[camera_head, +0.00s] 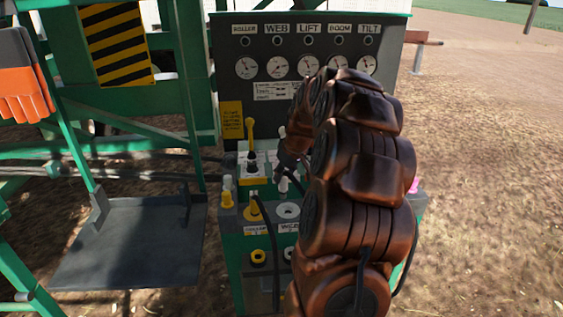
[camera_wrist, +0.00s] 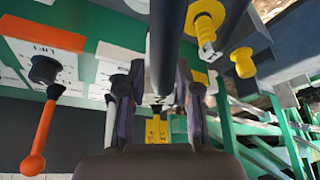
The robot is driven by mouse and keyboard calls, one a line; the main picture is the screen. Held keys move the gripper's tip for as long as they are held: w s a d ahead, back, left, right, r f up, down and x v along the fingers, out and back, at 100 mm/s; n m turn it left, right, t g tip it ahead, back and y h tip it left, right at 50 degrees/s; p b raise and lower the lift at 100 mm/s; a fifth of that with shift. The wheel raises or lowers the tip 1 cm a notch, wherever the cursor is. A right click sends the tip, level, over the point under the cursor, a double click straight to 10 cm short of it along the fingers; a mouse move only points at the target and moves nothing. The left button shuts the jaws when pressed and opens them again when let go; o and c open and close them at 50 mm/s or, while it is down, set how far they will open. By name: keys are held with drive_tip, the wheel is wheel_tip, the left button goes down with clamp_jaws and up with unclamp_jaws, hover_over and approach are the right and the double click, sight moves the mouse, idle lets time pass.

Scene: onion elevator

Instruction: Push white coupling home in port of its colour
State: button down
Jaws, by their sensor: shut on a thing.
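My gripper (camera_head: 287,170) is over the green-and-dark control stand, partly hidden behind my arm. It is shut on the white coupling (camera_head: 283,186), whose pale lower end shows just below the fingers. In the wrist view my gripper's fingers (camera_wrist: 158,100) stand either side of a pale part, with a dark hose or shaft running up between them. A white-ringed port (camera_head: 288,210) lies below the coupling on the sloped panel. In the head view the coupling appears apart from this port. Whether they line up in depth I cannot tell.
A yellow-knobbed lever (camera_head: 250,128) rises behind. Lower ports have a yellow ring (camera_head: 258,257) and a white ring (camera_head: 289,253). An orange lever (camera_wrist: 41,135) shows in the wrist view.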

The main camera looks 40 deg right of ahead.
drive_tip(key=shift+s+d+f+b, duration=0.1)
drive_tip(key=shift+d+f+b, duration=0.15)
drive_tip(key=shift+f, duration=0.6)
drive_tip(key=shift+s+d+f+b, duration=0.1)
drive_tip(key=shift+d+f, duration=0.2)
drive_tip(key=shift+f, duration=0.6)
drive_tip(key=shift+d+f+b, duration=0.2)
drive_tip(key=shift+d+f, duration=0.1)
drive_tip(key=shift+f, duration=0.55)
drive_tip(key=shift+s+b, duration=0.15)
drive_tip(key=shift+b, duration=0.25)
drive_tip(key=shift+f+b, duration=0.1)
drive_tip(key=shift+b, duration=0.3)
drive_tip(key=shift+f+b, duration=1)
drive_tip(key=shift+f, duration=0.05)
idle(1.0)
drive_tip(key=shift+f+b, duration=0.25)
drive_tip(key=shift+b, duration=0.45)
idle(1.9)
